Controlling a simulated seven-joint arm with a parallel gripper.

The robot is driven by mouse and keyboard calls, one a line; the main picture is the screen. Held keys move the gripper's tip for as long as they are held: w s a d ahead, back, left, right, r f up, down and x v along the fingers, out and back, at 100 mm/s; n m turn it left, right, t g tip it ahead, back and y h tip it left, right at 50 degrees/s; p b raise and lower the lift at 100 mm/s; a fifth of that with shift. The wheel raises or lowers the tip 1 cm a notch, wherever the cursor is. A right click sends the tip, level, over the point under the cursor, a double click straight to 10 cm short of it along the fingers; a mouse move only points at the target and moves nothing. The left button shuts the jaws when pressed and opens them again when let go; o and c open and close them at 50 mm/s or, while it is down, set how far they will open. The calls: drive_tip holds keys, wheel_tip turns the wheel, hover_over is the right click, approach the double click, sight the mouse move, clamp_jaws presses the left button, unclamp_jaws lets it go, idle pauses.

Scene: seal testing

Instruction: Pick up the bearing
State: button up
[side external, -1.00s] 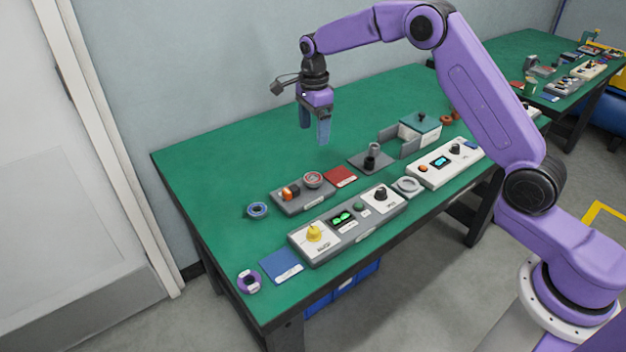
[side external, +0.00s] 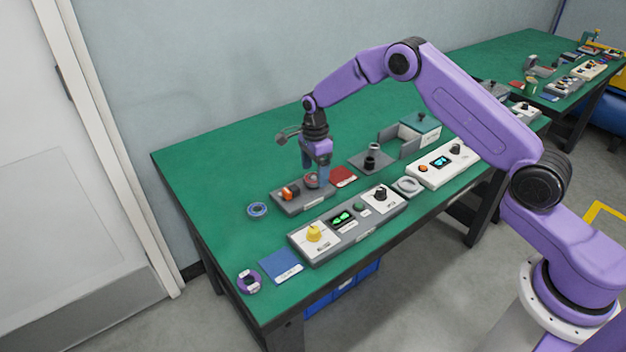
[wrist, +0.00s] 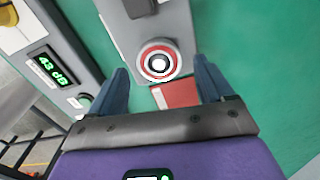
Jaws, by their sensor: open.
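The round bearing (wrist: 158,62), with a red ring, a silver rim and a dark centre, sits on one end of a small grey block (wrist: 118,22). In the side view, the grey block (side external: 310,204) lies on the green table and the bearing (side external: 312,181) is partly hidden by my gripper. My gripper (side external: 316,177) points down just above the bearing. In the wrist view, the fingers of my gripper (wrist: 161,66) are apart, one on each side of the bearing, with nothing held. I cannot tell how far below the tips the bearing is.
A red card (side external: 343,177) lies beside the block. A grey control panel (side external: 350,226) with knobs stands in front. A blue ring (side external: 257,211) lies to the left, and a dark fixture (side external: 371,161) stands behind right. The table's back left is clear.

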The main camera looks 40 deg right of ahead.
drive_tip(key=shift+f, duration=0.65)
drive_tip(key=c, duration=1.3)
drive_tip(key=shift+r, duration=0.1)
drive_tip(key=shift+w+r, duration=0.1)
drive_tip(key=shift+r, duration=0.55)
drive_tip(key=s+r, duration=0.8)
drive_tip(key=s, duration=0.1)
drive_tip(key=s+d+r, duration=0.1)
drive_tip(key=s+r, duration=0.3)
drive_tip(key=s, duration=0.1)
drive_tip(key=shift+d, duration=0.1)
drive_tip(key=shift+r, duration=1.3)
